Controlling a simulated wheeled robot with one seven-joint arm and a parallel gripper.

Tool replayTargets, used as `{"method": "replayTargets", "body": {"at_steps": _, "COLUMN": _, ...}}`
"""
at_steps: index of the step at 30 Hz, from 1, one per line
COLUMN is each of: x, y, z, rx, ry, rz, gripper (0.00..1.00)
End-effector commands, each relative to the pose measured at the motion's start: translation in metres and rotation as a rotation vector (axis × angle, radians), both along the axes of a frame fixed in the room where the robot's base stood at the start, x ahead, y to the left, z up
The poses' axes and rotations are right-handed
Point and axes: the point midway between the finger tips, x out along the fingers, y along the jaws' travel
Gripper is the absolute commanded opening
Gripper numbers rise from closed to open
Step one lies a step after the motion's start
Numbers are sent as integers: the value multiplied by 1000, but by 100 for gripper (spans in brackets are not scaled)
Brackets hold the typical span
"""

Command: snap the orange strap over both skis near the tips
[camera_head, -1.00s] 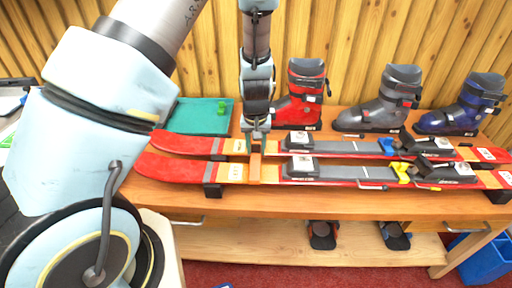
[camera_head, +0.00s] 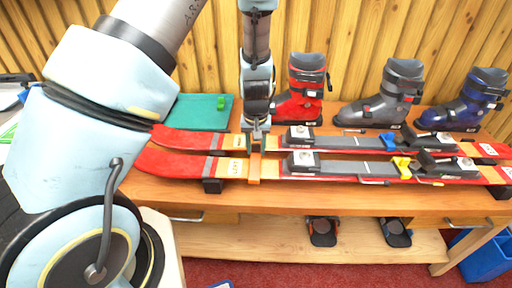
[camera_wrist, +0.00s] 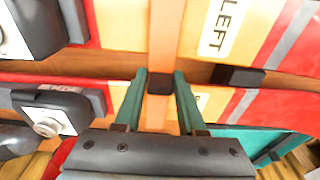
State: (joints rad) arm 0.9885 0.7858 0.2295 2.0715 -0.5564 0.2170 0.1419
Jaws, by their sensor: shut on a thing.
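Two red skis lie side by side on the bench, tips to the left: the near ski (camera_head: 180,163) and the far ski (camera_head: 188,139). The orange strap (camera_head: 255,168) crosses the near ski beside its label and hangs at its front edge. In the wrist view the strap (camera_wrist: 165,35) runs from the top towards my fingers. My gripper (camera_head: 257,142) is low over the far ski, shut on the strap's end. A dark block (camera_wrist: 160,84) shows between the fingertips. Whether the strap is fastened is hidden by the fingers.
Red (camera_head: 298,95), grey (camera_head: 388,97) and blue (camera_head: 465,102) boots stand behind the skis. A teal tray (camera_head: 195,113) with a green item lies at back left. A dark support (camera_head: 212,186) is under the near ski. The bench front (camera_head: 300,196) is clear.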

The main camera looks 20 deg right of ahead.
Motion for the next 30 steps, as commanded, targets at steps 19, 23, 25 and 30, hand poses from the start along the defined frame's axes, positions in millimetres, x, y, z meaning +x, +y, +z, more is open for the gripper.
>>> {"method": "replayTargets", "body": {"at_steps": 19, "x": 0, "y": 0, "z": 0, "rx": 0, "ry": 0, "rz": 1, "gripper": 74}}
{"method": "replayTargets", "body": {"at_steps": 23, "x": 0, "y": 0, "z": 0, "rx": 0, "ry": 0, "rz": 1, "gripper": 88}}
{"method": "replayTargets", "body": {"at_steps": 25, "x": 0, "y": 0, "z": 0, "rx": 0, "ry": 0, "rz": 1, "gripper": 96}}
{"method": "replayTargets", "body": {"at_steps": 30, "x": 0, "y": 0, "z": 0, "rx": 0, "ry": 0, "rz": 1, "gripper": 100}}
